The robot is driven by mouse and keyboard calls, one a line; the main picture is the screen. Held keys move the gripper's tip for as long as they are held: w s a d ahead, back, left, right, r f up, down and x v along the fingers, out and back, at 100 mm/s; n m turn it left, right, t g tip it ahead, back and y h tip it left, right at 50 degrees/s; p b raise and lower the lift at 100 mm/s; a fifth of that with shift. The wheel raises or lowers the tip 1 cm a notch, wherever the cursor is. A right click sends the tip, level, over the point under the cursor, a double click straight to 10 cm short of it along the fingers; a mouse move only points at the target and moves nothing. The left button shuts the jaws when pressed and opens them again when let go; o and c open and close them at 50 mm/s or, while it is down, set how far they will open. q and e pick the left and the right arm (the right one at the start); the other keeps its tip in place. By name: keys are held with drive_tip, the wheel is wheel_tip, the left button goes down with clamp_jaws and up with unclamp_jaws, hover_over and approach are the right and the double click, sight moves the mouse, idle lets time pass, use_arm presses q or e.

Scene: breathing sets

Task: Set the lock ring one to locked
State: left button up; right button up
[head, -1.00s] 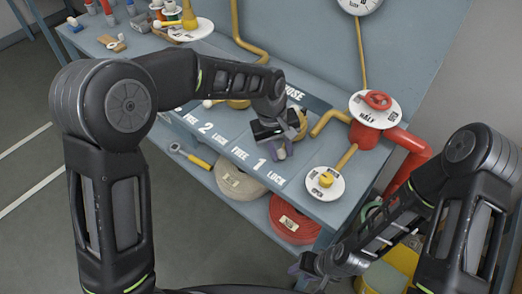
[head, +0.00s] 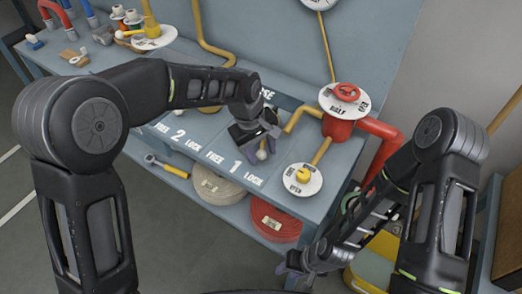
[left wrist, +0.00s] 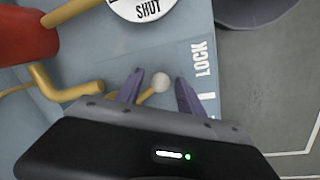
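Lock ring one is mostly hidden behind my left gripper (head: 262,148) in the head view. Its white ball-ended lever (left wrist: 161,83) shows between the fingers in the left wrist view, with a gap on each side. The ball sits beside the printed "1" and "LOCK" (left wrist: 204,58) on the bench edge. My left gripper is open around the ball. The "FREE 1 LOCK" lettering (head: 238,167) shows in the head view. My right gripper (head: 291,267) hangs low in front of the bench, away from the ring; its finger gap is unclear.
A round plate with a yellow knob (head: 303,176) lies right of the ring. A red valve wheel (head: 346,92) and red pipe (head: 378,130) stand behind. Yellow pipes rise from the bench. Coiled hoses (head: 275,219) lie on the lower shelf.

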use_arm(q)
drive_tip(key=shift+r, duration=0.15)
drive_tip(key=v, duration=0.7)
drive_tip(key=shift+r+b, duration=0.25)
drive_tip(key=shift+b, duration=0.15)
drive_tip(key=shift+a, duration=0.1)
